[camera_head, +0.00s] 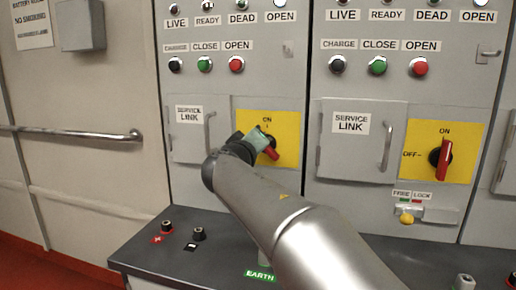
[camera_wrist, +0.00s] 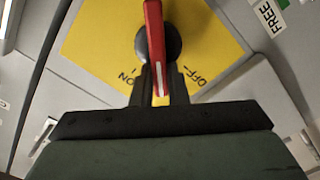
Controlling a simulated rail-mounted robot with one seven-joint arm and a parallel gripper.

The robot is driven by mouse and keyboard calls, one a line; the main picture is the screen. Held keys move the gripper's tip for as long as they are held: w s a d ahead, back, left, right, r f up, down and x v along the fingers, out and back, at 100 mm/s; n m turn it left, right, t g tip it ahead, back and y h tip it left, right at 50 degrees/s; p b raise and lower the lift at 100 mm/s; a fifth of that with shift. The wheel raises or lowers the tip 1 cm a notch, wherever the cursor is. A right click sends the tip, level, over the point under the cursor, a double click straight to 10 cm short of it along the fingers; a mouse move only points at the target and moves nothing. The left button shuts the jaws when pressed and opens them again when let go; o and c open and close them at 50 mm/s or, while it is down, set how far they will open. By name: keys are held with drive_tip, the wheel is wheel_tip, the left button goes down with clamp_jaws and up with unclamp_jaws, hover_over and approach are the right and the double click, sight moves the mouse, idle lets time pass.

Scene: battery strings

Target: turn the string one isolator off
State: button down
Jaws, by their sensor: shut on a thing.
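The left panel's isolator has a red handle (camera_head: 271,152) on a yellow plate (camera_head: 286,124). In the head view the handle leans from upper left to lower right. My gripper (camera_head: 260,139) covers its upper part and the OFF mark. In the wrist view, the red handle (camera_wrist: 155,40) runs down between my gripper's two dark fingers (camera_wrist: 160,88), which are shut on it. Its white-striped end lies between the ON and OFF marks on the yellow plate (camera_wrist: 100,35). The string number is not readable on either panel.
The right panel has a like isolator handle (camera_head: 446,157), pointing up at ON. Service link doors (camera_head: 187,140) with bar handles stand left of each isolator. A dark ledge (camera_head: 140,262) with terminals juts out below. A grab rail (camera_head: 85,137) is on the left wall.

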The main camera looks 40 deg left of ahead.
drive_tip(key=shift+s+a+f+n+b, duration=0.1)
drive_tip(key=shift+f+n+b, duration=0.15)
drive_tip(key=shift+n, duration=1.2)
drive_tip(key=shift+a+f+n+b, duration=0.15)
drive_tip(key=shift+f+n, duration=0.2)
drive_tip(key=shift+n, duration=1.05)
drive_tip(key=shift+s+a+f+n+b, duration=0.1)
drive_tip(key=shift+f+n+b, duration=0.15)
drive_tip(key=shift+n, duration=1.2)
drive_tip(key=shift+w, duration=0.1)
drive_tip(key=c, duration=1.4)
unclamp_jaws()
drive_tip(key=shift+c, duration=0.2)
drive_tip(key=shift+d, duration=0.1)
drive_tip(key=b+v, duration=0.1)
drive_tip(key=v, duration=1.6)
drive_tip(key=shift+s+b, duration=0.3)
drive_tip(key=shift+b, duration=0.1)
